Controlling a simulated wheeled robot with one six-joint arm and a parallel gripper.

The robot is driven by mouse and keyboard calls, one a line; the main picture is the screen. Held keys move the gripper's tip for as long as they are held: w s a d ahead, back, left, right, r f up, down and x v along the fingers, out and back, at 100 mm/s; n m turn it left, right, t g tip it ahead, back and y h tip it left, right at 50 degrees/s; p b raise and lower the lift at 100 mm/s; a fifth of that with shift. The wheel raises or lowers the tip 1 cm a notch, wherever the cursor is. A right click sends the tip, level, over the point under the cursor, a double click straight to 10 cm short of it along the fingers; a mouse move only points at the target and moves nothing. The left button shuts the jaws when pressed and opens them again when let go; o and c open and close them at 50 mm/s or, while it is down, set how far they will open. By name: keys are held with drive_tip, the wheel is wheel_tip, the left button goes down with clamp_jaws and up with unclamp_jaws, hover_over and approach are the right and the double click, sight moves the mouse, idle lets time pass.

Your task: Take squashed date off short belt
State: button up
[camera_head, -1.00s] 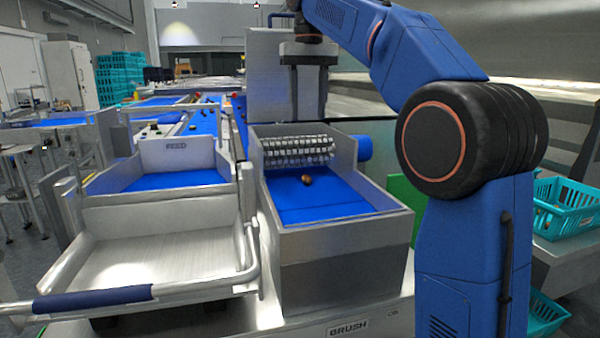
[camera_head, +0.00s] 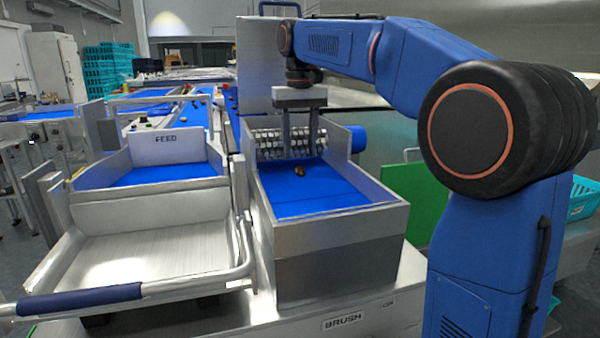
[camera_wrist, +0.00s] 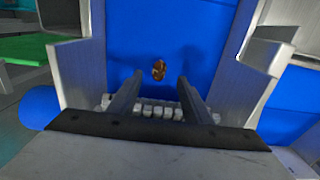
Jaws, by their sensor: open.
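A small brown date (camera_head: 300,171) lies on the short blue belt (camera_head: 310,200) inside the metal box marked BRUSH, just in front of the brush roller. It also shows in the wrist view (camera_wrist: 159,70), brown with a lighter patch, on bare blue belt. My gripper (camera_head: 301,154) is open and empty, pointing down over the roller at the back of the belt. In the wrist view its two fingers (camera_wrist: 160,80) stand apart, with the date between and a little beyond their tips. The fingers do not touch the date.
The white-bristled brush roller (camera_head: 284,142) spans the belt's back end. Metal side walls (camera_head: 372,180) enclose the belt. The FEED tray (camera_head: 165,150) stands to the left, with a metal cart (camera_head: 130,255) before it. A green panel (camera_head: 415,200) stands at right.

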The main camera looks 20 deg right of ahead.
sight(300, 171)
drive_tip(key=shift+w+f, duration=0.1)
drive_tip(key=shift+f, duration=2.6)
drive_tip(key=c, duration=0.9)
